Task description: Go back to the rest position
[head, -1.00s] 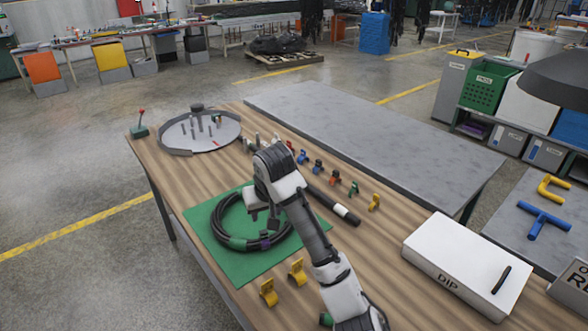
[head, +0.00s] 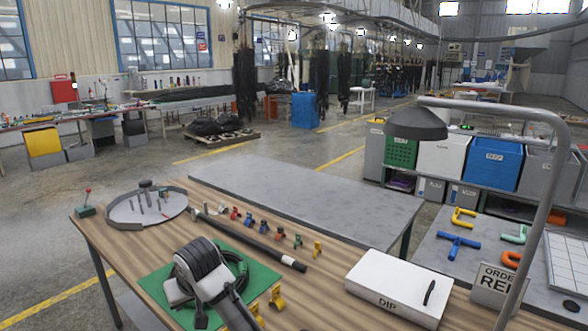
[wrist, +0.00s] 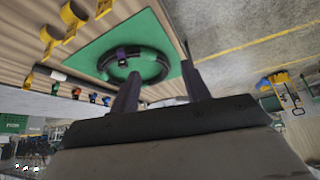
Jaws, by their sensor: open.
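My gripper (wrist: 162,82) is open and empty in the wrist view, its two fingers standing well apart. Beyond the fingers, a dark coiled hose (wrist: 155,68) lies on the green mat (wrist: 95,45), apart from them. In the head view my arm stands folded in front of the mat (head: 262,279). It hides part of the coiled hose (head: 242,268) there. The gripper's fingers are hard to make out in the head view.
The wooden table also bears a round grey tray (head: 120,213) with pegs, a straight black hose (head: 255,242), several coloured clips, yellow holders (head: 276,298) and a white DIP box (head: 385,285). A lamp (head: 417,124) on a bent pole stands at right. The grey tabletop (head: 310,195) behind is clear.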

